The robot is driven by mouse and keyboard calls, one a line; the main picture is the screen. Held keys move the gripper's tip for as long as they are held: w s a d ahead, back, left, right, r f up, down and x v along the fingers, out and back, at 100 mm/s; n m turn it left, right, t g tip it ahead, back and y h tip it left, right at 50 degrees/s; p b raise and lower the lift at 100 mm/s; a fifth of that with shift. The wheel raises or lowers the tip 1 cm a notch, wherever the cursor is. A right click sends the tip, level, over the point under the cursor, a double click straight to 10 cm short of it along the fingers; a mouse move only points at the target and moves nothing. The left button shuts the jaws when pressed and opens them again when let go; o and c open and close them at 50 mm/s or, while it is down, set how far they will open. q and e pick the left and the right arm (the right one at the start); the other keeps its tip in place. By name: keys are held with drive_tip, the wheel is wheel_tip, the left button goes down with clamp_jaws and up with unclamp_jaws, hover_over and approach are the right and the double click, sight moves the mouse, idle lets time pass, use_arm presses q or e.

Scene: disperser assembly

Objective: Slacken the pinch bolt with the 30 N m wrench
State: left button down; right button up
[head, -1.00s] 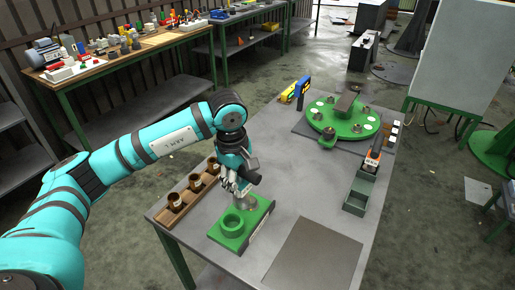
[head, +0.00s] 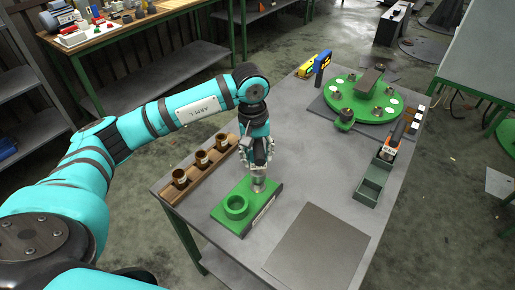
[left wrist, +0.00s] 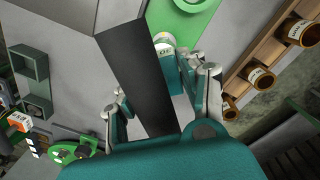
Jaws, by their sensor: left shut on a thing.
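My left gripper (head: 258,168) points down at the right end of a green fixture (head: 230,221) at the table's near left. It is shut on a silver cylindrical piece (head: 258,185) standing there. In the left wrist view the piece's top (left wrist: 163,42), with a white label, shows beyond the fingers, and a dark bar (left wrist: 140,75) crosses in front. I cannot read a torque value on any tool. I cannot make out the pinch bolt. My right gripper is not in view.
A wooden rack (head: 213,170) with brown cups (head: 200,158) stands left of the fixture. A green round plate (head: 365,95) with fittings lies at the back right. A grey mat (head: 315,248) lies bare at the front.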

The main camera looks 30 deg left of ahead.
use_arm(q)
drive_tip(key=m+b, duration=0.2)
drive_tip(key=f+m+b, duration=0.1)
drive_tip(key=m+b, duration=0.1)
drive_tip(key=b, duration=0.1)
drive_tip(key=shift+m, duration=0.4)
drive_tip(key=shift+w+m+b, duration=0.1)
drive_tip(key=shift+m+b, duration=0.65)
drive_tip(key=shift+m, duration=0.25)
drive_tip(key=shift+r+m+b, duration=0.15)
drive_tip(key=shift+m+b, duration=0.15)
drive_tip(key=shift+m, duration=0.3)
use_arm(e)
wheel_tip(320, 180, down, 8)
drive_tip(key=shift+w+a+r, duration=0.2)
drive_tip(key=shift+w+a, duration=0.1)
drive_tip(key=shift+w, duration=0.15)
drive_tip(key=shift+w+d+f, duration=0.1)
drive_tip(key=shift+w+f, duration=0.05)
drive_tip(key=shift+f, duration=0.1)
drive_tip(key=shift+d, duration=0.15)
use_arm(q)
drive_tip(key=shift+b, duration=0.45)
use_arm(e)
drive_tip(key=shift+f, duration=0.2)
